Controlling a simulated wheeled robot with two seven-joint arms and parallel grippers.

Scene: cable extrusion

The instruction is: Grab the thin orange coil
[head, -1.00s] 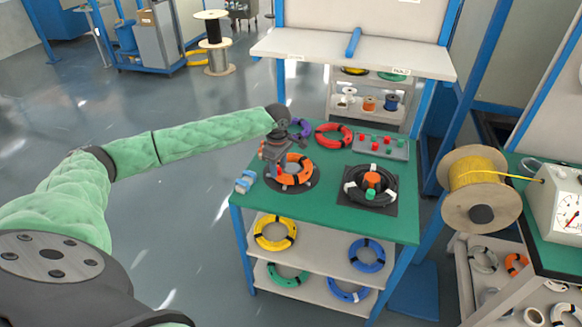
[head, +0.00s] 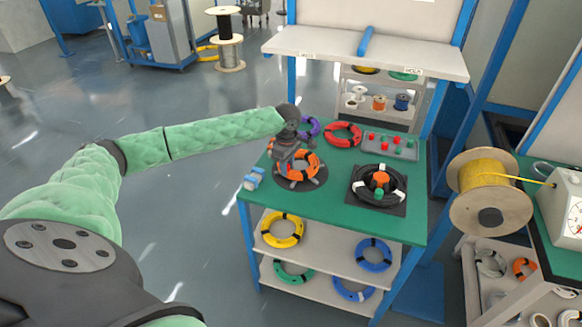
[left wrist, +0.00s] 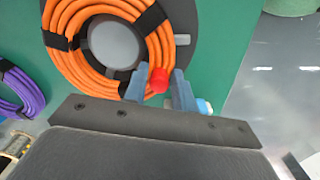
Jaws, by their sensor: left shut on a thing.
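The orange coil (head: 312,165), with black bands, lies on a dark round plate on the green table top. In the left wrist view the coil (left wrist: 72,48) fills the upper left around a grey disc. My left gripper (head: 284,168) is over the coil's left part in the head view. In the left wrist view its blue-grey fingers (left wrist: 159,88) are at the coil's near edge, with a small red piece (left wrist: 158,80) between them. The gripper is shut on the coil; the exact contact is partly hidden. My right gripper is not in view.
A red coil (head: 342,134), purple coil (head: 311,122) and button panel (head: 390,146) are behind. A blue-and-white item (head: 253,179) is at the left edge. Yellow, green and blue coils fill lower shelves.

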